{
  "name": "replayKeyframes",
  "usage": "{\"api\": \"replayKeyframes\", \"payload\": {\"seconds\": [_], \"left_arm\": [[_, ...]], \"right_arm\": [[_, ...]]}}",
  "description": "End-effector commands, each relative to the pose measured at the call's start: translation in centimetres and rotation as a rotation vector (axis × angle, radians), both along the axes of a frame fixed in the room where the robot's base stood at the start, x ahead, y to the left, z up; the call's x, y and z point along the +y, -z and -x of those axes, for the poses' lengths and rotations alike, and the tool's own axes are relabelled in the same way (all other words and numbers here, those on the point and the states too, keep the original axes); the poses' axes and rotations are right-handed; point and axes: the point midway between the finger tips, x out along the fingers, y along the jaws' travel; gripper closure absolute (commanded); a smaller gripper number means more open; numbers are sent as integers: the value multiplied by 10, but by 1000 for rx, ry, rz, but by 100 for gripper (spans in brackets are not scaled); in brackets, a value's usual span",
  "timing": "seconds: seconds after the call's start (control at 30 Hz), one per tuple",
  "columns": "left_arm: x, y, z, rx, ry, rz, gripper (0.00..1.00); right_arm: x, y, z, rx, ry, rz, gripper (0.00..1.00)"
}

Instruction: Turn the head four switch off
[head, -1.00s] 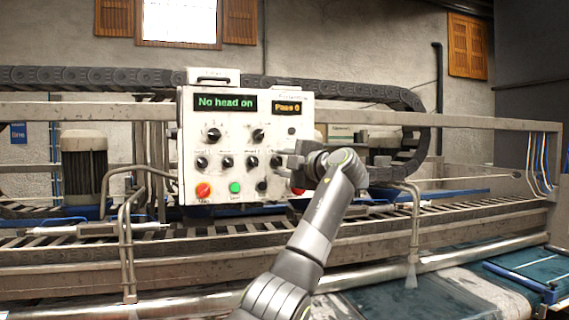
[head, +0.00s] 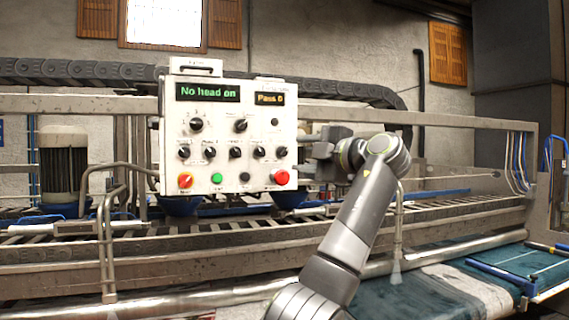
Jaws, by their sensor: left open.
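A white control box (head: 227,138) stands left of centre. Its green display (head: 207,92) reads "No head on" and its amber display (head: 269,99) reads "Pass 0". A row of several small black rotary switches (head: 235,152) crosses its middle, below two larger knobs (head: 197,125). The labels are too small to read, so I cannot tell which is head four. My left gripper (head: 308,145) is open and empty, just right of the box's right edge, at about the height of the switch row, fingers pointing left. My right gripper is not in view.
Below the switches are a red button at left (head: 185,181), a green button (head: 216,178), a black knob (head: 245,178) and a red button at right (head: 281,177). A bent metal rail (head: 107,245) stands at left. A conveyor frame (head: 190,265) runs across below.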

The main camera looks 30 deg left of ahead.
Motion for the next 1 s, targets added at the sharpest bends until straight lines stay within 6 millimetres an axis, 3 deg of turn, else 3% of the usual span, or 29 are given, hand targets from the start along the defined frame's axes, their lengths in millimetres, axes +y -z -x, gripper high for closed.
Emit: {"api": "replayKeyframes", "payload": {"seconds": [0.1, 0.3, 0.87, 1.0], "left_arm": [[-23, 2, 7, 1, 3, -1, 54], [-42, 1, 13, 1, 0, 0, 54], [-45, 1, 14, 3, 0, 0, 54], [-39, 28, 4, 69, 18, 4, 54]], "right_arm": [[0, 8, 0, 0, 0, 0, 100], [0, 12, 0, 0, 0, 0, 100], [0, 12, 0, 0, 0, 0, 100], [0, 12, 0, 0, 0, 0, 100]]}}
